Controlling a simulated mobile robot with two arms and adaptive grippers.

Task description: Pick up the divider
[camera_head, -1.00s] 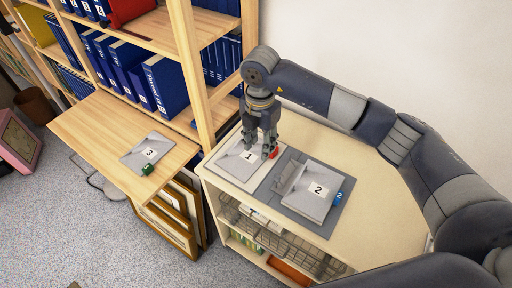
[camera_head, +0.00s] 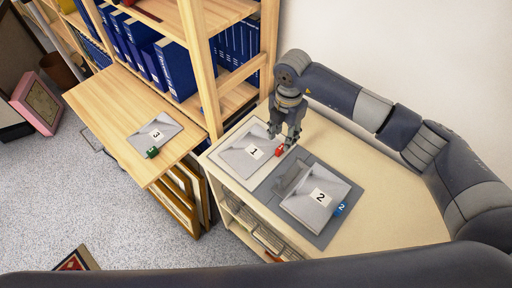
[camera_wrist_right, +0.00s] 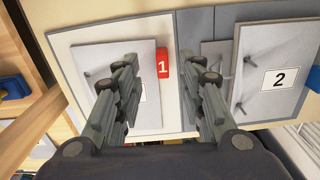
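Grey printed panel 1 (camera_head: 246,158) lies on a white board on the cream cabinet top, with a red tab (camera_head: 280,150) at its right edge. Grey panel 2 (camera_head: 312,204) lies to its right on a dark grey board, with a blue tab (camera_head: 339,209) and a small grey piece (camera_head: 291,178) beside it. I cannot tell which piece is the divider. My right gripper (camera_head: 283,140) hangs by the red tab, open and empty. In the right wrist view its fingers (camera_wrist_right: 166,72) are apart, with the red tab (camera_wrist_right: 163,68) showing between them. My left gripper is out of view.
Panel 3 (camera_head: 155,132) with a green tab (camera_head: 152,152) lies on the wooden shelf board (camera_head: 110,113) at left. A wooden post (camera_head: 205,75) and blue binders stand behind. The cabinet's right part (camera_head: 385,210) is clear.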

